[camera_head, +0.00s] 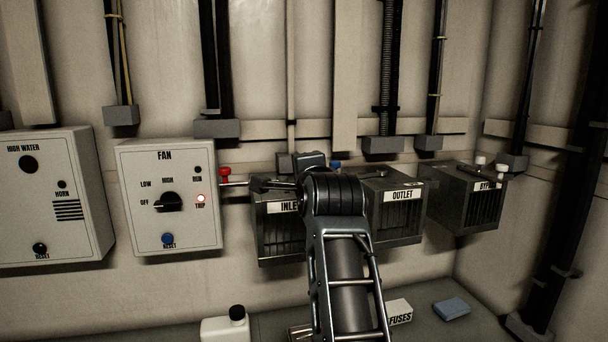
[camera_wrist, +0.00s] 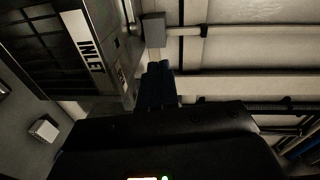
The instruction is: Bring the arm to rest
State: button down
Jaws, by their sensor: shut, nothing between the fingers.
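My arm (camera_head: 345,270) reaches up from the bottom of the head view and bends left at the wrist.
The FAN panel (camera_head: 185,236) with a lit TRIP lamp is left of the gripper. The OUTLET box (camera_head: 398,222) and BYPASS box (camera_head: 470,205) are on the right. A white bottle (camera_head: 225,329), a FUSES box (camera_head: 399,311) and a blue block (camera_head: 451,309) are below.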

jog(key=s+d+f+n+h, duration=0.1)
jog(key=s+d+f+n, duration=0.3)
jog(key=s+d+f, duration=0.95)
jog(key=s+d+f+n+h, duration=0.1)
jog(key=s+d+f+n, duration=0.3)
jog(key=s+d+f, duration=0.9)
jog(key=s+f+n+h, duration=0.1)
jog(key=s+f+n, duration=0.15)
jog(key=s, duration=0.65)
jog(key=s+f+n, duration=0.1)
jog(key=s+f, duration=0.2)
jog(key=s, duration=0.7)
jog(key=s+r+n, duration=0.1)
jog(key=s+r, duration=0.3)
jog(key=s, duration=0.4)
jog(key=s+r+n+g+h, duration=0.1)
jog(key=s+r, duration=0.3)
jog(key=s, duration=0.4)
jog(key=shift+s+a, duration=0.15)
jog(key=shift+s, duration=0.1)
